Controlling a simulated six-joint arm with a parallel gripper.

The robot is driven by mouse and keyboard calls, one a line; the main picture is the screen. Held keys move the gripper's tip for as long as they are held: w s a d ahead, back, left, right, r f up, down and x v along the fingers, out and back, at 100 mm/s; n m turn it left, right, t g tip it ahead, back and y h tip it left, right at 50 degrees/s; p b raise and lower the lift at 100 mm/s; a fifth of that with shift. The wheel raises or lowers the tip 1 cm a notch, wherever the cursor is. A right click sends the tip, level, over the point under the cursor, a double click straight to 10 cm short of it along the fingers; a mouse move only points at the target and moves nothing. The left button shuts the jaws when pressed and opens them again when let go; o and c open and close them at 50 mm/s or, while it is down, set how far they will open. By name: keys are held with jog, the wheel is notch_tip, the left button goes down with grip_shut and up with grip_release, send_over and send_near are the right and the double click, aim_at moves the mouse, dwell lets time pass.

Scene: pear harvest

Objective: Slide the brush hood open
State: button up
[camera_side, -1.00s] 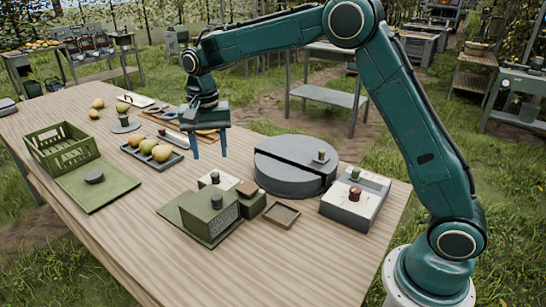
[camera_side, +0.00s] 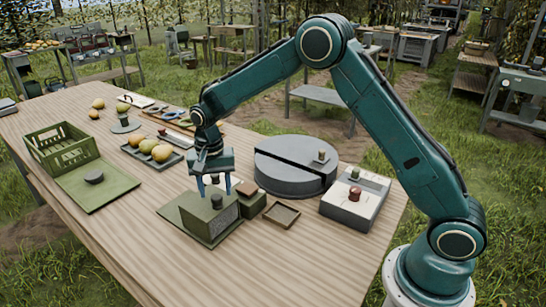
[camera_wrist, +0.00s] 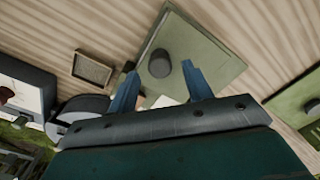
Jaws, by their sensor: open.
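The brush hood (camera_side: 208,222) is a green box with a dark upright knob (camera_side: 216,201) on top. It sits on a flat green base plate (camera_side: 178,213) at the front middle of the table. In the wrist view the round knob (camera_wrist: 160,63) shows from above, over the green hood and plate. My gripper (camera_side: 214,190) is open and points down over the hood. My gripper partly hides the items behind the hood.
A small brown tray (camera_side: 282,214) and a brown-topped green block (camera_side: 249,193) lie right of the hood. A grey round drum (camera_side: 290,183) and a control box (camera_side: 340,210) stand further right. A pear tray (camera_side: 172,165) and green crate (camera_side: 60,155) are left. The front table is clear.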

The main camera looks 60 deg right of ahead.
jog(key=shift+f, duration=1)
jog(key=shift+c, duration=0.4)
grip_shut()
jog(key=w, duration=1.1)
jog(key=shift+w, duration=0.15)
jog(key=shift+r, duration=0.1)
jog(key=shift+o, duration=0.4)
grip_release()
notch_tip(320, 180, up, 14)
